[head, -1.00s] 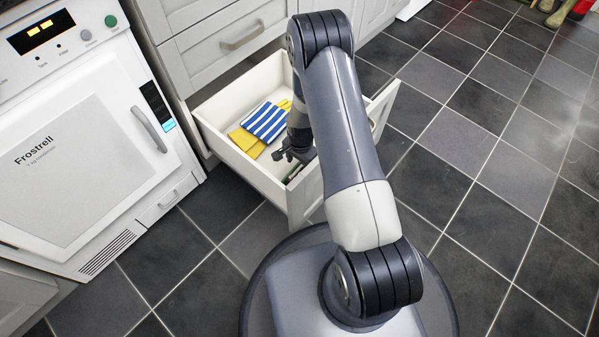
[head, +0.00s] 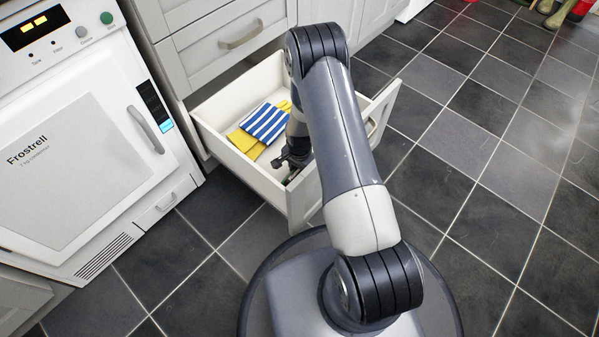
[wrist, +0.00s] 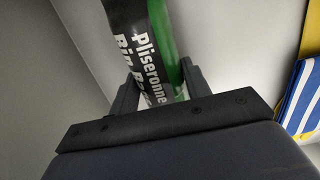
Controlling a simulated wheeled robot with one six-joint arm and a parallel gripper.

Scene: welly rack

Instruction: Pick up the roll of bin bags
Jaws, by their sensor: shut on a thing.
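The roll of bin bags (wrist: 150,42) is black with white lettering and a green band, lying in the open drawer. In the wrist view it stands between the two fingers of my gripper (wrist: 157,85), which are shut on it. In the head view my gripper (head: 284,160) is down inside the front part of the drawer, and my arm hides most of the roll. I cannot tell whether the roll touches the drawer floor.
The white drawer (head: 225,158) is pulled out, its walls close around my gripper. A blue-and-white striped cloth (head: 266,122) and a yellow cloth (head: 243,143) lie farther back in it. A white Frostrell appliance (head: 80,150) stands at left.

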